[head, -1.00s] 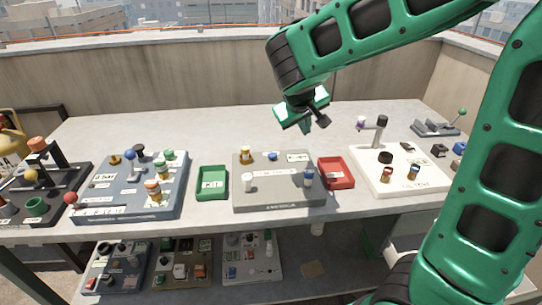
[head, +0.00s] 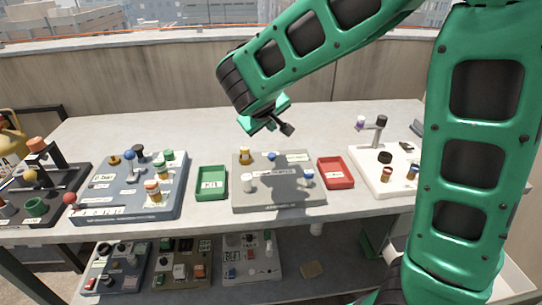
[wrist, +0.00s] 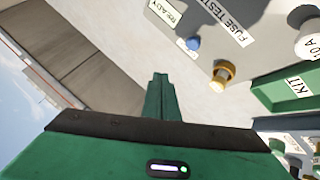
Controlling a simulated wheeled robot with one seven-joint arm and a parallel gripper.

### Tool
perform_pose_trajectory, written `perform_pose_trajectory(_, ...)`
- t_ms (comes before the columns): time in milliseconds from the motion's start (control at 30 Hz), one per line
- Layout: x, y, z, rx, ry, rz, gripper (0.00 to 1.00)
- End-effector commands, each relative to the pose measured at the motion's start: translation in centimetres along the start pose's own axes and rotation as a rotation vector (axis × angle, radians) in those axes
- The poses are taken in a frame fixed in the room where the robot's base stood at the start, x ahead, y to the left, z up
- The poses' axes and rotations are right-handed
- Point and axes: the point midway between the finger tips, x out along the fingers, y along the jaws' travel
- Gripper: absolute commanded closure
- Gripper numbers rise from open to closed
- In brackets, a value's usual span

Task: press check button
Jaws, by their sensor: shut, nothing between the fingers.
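The grey fuse tester panel (head: 250,203) stands in the middle of the table. A small blue button (head: 272,156) sits near its back edge; it also shows in the wrist view (wrist: 193,43), beside the READY label (wrist: 166,12). I cannot read a "check" marking on it. A gold-and-white piece (head: 245,156) stands left of the button. My gripper (head: 262,124) hangs in the air above and behind the panel, apart from the button. Its fingers (wrist: 160,88) are shut and empty in the wrist view.
A green KIT tray (head: 211,194) lies left of the panel, and a red tray (head: 336,184) lies right of it. A white-topped fuse (head: 247,182) and a blue-and-white fuse (head: 308,178) stand on the panel's front half. A blue-grey board (head: 115,195) and a white board (head: 372,182) flank them.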

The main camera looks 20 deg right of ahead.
Motion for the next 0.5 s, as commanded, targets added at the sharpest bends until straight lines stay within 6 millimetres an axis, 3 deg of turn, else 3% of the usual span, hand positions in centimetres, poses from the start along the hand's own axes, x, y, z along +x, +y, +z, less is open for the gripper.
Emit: perform_pose_trajectory(500,4.2,-3.1,3.2,-0.002,-0.003,0.0,1.0)
